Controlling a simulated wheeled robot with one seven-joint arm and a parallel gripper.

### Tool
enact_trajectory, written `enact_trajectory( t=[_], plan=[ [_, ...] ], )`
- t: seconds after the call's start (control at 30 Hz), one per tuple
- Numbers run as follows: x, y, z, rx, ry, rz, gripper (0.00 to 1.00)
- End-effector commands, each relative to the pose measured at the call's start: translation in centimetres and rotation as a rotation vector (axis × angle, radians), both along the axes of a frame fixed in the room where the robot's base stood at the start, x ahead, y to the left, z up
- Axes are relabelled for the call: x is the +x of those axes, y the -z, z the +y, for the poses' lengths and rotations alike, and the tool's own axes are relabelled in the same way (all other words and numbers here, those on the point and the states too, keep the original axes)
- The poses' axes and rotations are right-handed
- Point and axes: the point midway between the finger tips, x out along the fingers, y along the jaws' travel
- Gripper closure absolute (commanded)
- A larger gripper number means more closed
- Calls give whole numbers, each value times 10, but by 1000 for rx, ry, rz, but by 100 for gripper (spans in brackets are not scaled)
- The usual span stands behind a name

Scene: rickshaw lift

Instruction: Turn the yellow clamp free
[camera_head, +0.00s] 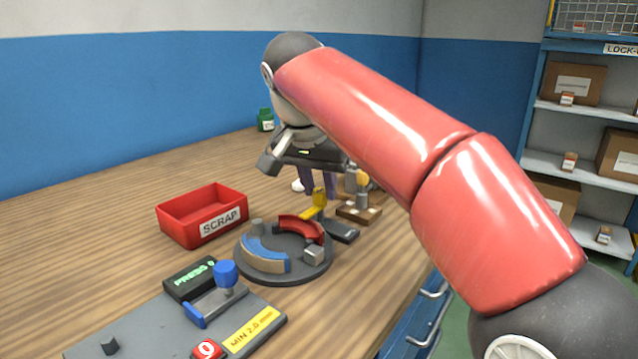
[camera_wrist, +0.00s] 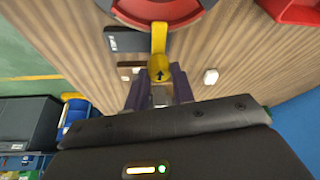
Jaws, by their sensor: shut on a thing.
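The yellow clamp (camera_head: 319,204) stands at the far right edge of the round grey fixture (camera_head: 262,278), beside the red curved piece (camera_head: 302,229). In the wrist view the clamp (camera_wrist: 159,40) is a bar running from the red ring's edge toward me, with a rounded end marked by a black arrow. My gripper (camera_head: 318,191) comes down from above. In the wrist view its dark fingers (camera_wrist: 160,78) are on both sides of the clamp's rounded end and shut on it. The exact finger contact is partly hidden.
A red SCRAP bin (camera_head: 182,219) stands left of the fixture. A blue-handled press gauge (camera_head: 222,290) is in front. A dark block (camera_head: 342,232) and a wooden block with grey pegs (camera_head: 360,214) lie to the right. A blue curved piece (camera_head: 262,249) sits on the fixture.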

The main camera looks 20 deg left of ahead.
Motion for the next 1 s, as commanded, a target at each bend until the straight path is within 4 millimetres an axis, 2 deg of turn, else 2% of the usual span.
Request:
enact_trajectory(
  t=[0.37, 1.0],
  plan=[
    [0, 0, -2, 0, -194, 0, 98],
    [2, 1, -5, 1, -794, 0, 98]
  ],
)
